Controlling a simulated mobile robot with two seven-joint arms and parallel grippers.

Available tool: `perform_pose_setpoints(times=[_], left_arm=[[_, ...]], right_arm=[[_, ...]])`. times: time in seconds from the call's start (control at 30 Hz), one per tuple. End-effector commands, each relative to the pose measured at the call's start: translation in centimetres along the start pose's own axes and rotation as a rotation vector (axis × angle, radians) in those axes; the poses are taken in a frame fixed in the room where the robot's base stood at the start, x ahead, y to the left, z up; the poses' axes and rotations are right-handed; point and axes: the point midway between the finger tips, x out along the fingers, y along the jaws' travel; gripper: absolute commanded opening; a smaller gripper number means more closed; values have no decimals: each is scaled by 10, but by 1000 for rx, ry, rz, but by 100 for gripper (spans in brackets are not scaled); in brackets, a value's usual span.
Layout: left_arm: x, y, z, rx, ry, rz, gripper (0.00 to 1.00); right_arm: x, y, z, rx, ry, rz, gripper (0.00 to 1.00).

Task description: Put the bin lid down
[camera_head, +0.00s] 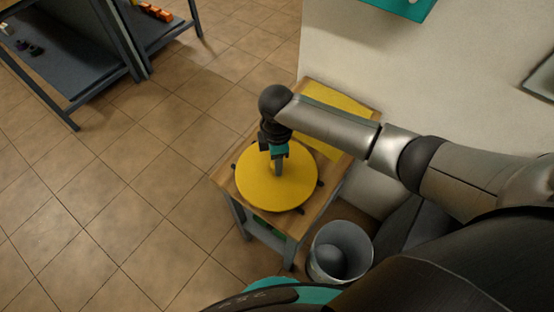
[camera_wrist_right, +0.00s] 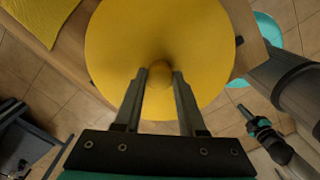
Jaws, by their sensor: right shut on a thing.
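The yellow round lid (camera_head: 262,192) is over the small wooden-topped table (camera_head: 305,215), with a knob (camera_wrist_right: 160,76) at its middle. My right gripper (camera_head: 278,165) is above the lid, its two fingers shut on the knob. The lid looks about level; I cannot tell whether it touches the tabletop or hangs just above it. Several short dark pieces show around its rim. The open grey bin (camera_head: 319,262) stands on the floor beside the table. What seems to be my left gripper (camera_wrist_right: 250,116) shows small in the right wrist view; its jaws are unclear.
A yellow mat (camera_head: 345,104) lies on the table's far part, partly behind my right arm. A pale wall stands behind the table. A dark shelf (camera_head: 68,72) with small items is at the upper left. The tiled floor left of the table is clear.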

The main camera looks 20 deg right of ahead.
Motion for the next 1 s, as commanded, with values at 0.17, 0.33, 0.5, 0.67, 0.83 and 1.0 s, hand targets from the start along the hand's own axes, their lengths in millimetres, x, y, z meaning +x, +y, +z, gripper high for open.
perform_pose_setpoints(times=[0.17,0.33,0.5,0.67,0.83,1.0], left_arm=[[1,0,0,0,0,0,0],[1,0,0,1,1,0,0],[1,0,0,1,1,0,0],[1,0,-1,2,1,0,0],[-5,0,-1,2,1,0,0],[-17,0,-2,2,1,1,0]], right_arm=[[4,0,0,1,-1,0,42],[4,0,0,1,-1,0,61],[4,0,0,1,-1,0,70],[3,0,0,1,0,0,70],[-14,1,0,0,0,2,70],[-51,2,0,0,2,4,70]])
